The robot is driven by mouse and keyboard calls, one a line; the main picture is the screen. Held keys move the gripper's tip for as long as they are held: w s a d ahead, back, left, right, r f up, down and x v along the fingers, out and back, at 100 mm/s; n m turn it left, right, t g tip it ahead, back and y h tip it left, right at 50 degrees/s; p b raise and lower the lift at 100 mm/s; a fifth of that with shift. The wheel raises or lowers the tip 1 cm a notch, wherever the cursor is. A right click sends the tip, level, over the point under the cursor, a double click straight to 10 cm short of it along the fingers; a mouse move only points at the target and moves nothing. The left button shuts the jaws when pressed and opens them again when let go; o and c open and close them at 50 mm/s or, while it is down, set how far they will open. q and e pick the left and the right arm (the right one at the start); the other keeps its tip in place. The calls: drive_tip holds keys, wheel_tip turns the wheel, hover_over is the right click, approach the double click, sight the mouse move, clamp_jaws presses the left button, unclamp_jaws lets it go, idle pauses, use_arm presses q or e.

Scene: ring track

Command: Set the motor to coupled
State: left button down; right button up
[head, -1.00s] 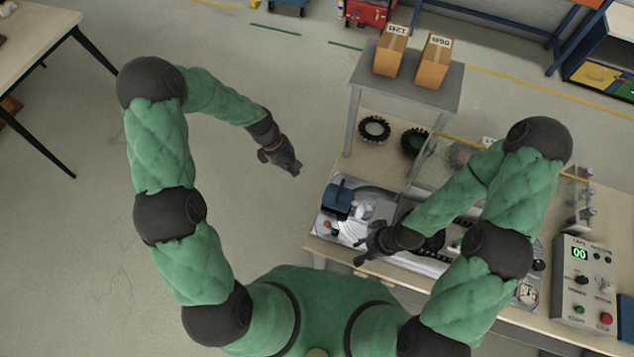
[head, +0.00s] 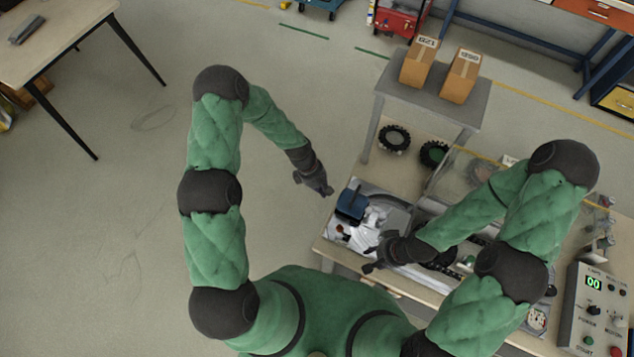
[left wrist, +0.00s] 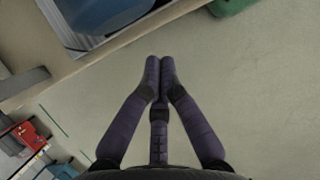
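A control box (head: 598,308) with a green "00" display, dark knobs and green and red buttons sits at the right end of the workbench. Its small lettering is hard to read, and no motor setting can be made out. A blue block-shaped part (head: 351,203), perhaps the motor, is at the bench's left end; a blue part (left wrist: 95,12) also shows in the left wrist view. My left gripper (head: 320,187) is empty, left of the bench; its fingertips (left wrist: 160,62) are together. My right gripper (head: 374,260) is over the bench's front left; its finger opening is unclear.
The workbench (head: 340,254) carries a track assembly partly hidden by my right arm, and black wheels (head: 394,138). A grey raised shelf (head: 430,98) behind holds two cardboard boxes (head: 460,76). Another table (head: 60,40) is at far left. Open floor lies between.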

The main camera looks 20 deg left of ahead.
sight(340, 198)
drive_tip(key=shift+r, duration=0.35)
use_arm(q)
drive_tip(key=d, duration=0.3)
drive_tip(key=shift+s+r, duration=0.1)
drive_tip(key=shift+s, duration=0.15)
drive_tip(key=shift+s+d, duration=0.25)
drive_tip(key=shift+d, duration=0.95)
use_arm(e)
drive_tip(key=shift+f, duration=0.15)
use_arm(q)
drive_tip(key=shift+d, duration=0.4)
drive_tip(key=shift+a, duration=0.1)
